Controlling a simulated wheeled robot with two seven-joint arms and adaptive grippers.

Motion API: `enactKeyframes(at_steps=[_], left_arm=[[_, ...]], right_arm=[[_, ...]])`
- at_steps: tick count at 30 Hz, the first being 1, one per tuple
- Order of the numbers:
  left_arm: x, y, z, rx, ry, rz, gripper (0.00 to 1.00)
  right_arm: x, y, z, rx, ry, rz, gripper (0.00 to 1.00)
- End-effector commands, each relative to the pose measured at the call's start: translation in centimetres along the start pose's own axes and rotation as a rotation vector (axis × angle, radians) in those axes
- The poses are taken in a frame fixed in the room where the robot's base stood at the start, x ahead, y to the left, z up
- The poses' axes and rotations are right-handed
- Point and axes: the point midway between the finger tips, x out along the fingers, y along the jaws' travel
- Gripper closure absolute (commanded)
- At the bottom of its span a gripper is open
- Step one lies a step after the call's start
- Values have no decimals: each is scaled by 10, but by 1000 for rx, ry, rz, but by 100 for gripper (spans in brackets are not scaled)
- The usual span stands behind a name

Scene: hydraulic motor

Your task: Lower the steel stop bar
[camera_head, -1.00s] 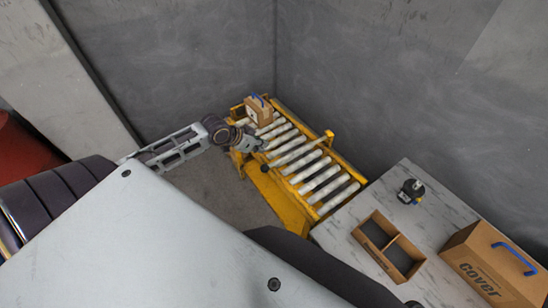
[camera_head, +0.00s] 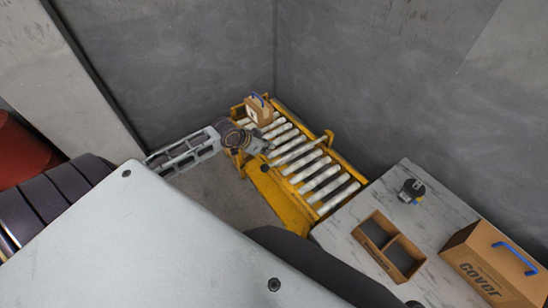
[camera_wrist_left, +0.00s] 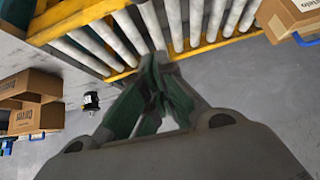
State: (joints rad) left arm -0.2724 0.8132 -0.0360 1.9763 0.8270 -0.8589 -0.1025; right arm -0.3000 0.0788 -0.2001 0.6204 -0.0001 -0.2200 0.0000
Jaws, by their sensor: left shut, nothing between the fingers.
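The steel stop bar (camera_head: 298,151) lies crosswise over the rollers of a yellow conveyor (camera_head: 272,195) in the head view. A dark knob is at its near end and a yellow bracket at its far end. My left gripper (camera_head: 268,149) is shut and empty beside the knob end of the bar. In the left wrist view, the shut green-grey fingers (camera_wrist_left: 160,62) point toward the conveyor edge. A pale bar (camera_wrist_left: 153,25) ends close to the fingertips; I cannot tell whether they touch. My right gripper is not in view.
A cardboard box (camera_head: 259,110) with a blue handle sits at the conveyor's far end. A marble-topped table (camera_head: 345,215) at the right holds a divided tray (camera_head: 358,232), a small dark device (camera_head: 411,191) and a "cover" box (camera_head: 480,262). Grey walls close off the back.

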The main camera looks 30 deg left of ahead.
Motion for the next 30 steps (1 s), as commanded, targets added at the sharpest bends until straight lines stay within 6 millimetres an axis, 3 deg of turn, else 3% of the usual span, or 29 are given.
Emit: enactKeyframes(at_steps=[19,30], left_arm=[[58,1,0,-1,1,2,100],[82,1,26,0,0,0,100]], right_arm=[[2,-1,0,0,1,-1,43],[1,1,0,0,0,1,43]])
